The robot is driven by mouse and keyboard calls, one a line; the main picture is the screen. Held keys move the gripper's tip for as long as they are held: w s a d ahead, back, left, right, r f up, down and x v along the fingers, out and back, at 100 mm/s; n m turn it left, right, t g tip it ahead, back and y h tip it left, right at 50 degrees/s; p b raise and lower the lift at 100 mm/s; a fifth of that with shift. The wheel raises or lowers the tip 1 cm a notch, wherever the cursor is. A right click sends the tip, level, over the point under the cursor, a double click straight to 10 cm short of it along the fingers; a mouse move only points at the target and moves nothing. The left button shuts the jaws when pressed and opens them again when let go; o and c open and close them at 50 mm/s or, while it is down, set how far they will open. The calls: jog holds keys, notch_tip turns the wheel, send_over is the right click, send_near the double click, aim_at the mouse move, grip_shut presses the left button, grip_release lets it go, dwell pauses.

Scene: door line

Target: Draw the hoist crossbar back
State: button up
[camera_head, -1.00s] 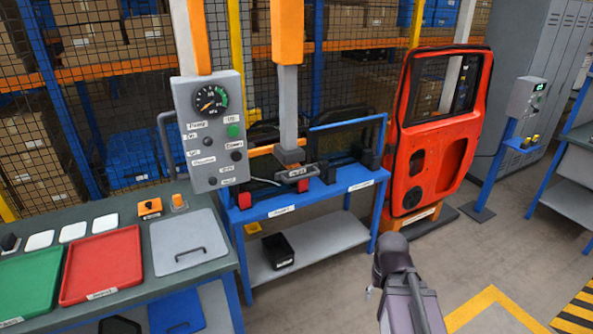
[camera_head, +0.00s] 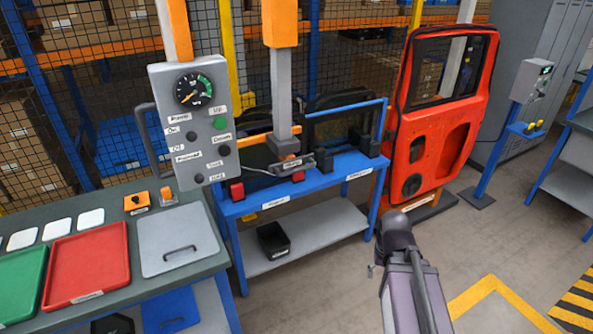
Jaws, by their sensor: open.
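The hoist's orange and grey upright (camera_head: 281,95) comes down over the blue stand, in the middle left of the head view. At its lower end is a dark grey head with a small labelled block (camera_head: 291,166). A thin grey bar (camera_head: 258,172) reaches left from this head; I cannot tell for sure whether it is the crossbar. A grey control panel (camera_head: 193,125) with a gauge and labelled buttons hangs to the left, with a dark handle on its side. My arm rises from the bottom edge, to the right of the stand and apart from it. My gripper does not show.
The blue stand (camera_head: 270,204) has a lower shelf holding a black bin (camera_head: 272,240). An orange-red door (camera_head: 434,146) stands behind my arm. A bench with a red tray (camera_head: 88,268) and a green tray (camera_head: 18,285) is at left.

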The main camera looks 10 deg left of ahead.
jog(key=m+t+y+b, duration=0.85)
jog(key=m+t, duration=0.25)
jog(key=t, duration=0.2)
send_near(299, 170)
jog(key=v, duration=0.2)
jog(key=shift+s+d, duration=0.25)
jog(key=shift+s, duration=0.1)
jog(key=shift+f, duration=0.1)
jog(key=b+x, duration=0.3)
jog(key=x, duration=1)
jog(key=shift+w+a, duration=0.3)
